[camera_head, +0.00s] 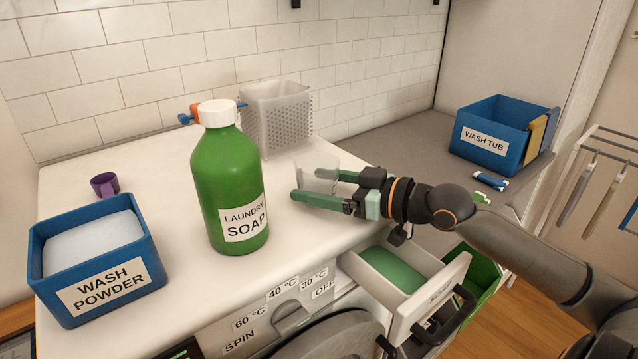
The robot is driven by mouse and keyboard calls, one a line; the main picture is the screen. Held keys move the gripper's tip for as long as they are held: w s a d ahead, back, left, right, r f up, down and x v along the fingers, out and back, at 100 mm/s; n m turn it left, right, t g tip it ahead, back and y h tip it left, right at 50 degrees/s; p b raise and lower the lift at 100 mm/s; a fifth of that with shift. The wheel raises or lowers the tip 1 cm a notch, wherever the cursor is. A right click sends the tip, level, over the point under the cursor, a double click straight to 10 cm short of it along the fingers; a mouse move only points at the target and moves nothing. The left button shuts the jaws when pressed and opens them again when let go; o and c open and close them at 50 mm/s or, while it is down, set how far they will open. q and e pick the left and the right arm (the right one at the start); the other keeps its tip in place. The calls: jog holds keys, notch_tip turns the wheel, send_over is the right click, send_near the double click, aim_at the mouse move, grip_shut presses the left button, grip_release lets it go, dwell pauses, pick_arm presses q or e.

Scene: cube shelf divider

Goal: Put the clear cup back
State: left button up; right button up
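The clear cup (316,174) is a small, see-through cup on the white machine top, right of the green soap bottle (222,170). My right gripper (314,187) reaches in from the right, low over the top. Its two green fingers are apart, one on the near side of the cup and one on the far side. I cannot tell whether they press on it. My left gripper is out of view. The soap bottle is upright with its white cap on.
A blue wash powder box (150,262) and a purple cup (104,185) stand at left. A perforated basket (275,125) stands at the back. A drawer (440,293) with green contents is open below my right gripper. A blue wash tub (485,150) is on the grey counter.

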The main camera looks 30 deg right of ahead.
aim_at(334, 187)
jog(key=shift+o, duration=1)
jog(key=shift+r, duration=0.2)
jog(key=shift+f+b+v, duration=0.2)
jog(key=shift+b+v, duration=0.15)
jog(key=shift+v, duration=1.15)
jog(key=b+v, duration=0.1)
jog(key=v, duration=0.8)
jog(key=shift+r, duration=0.2)
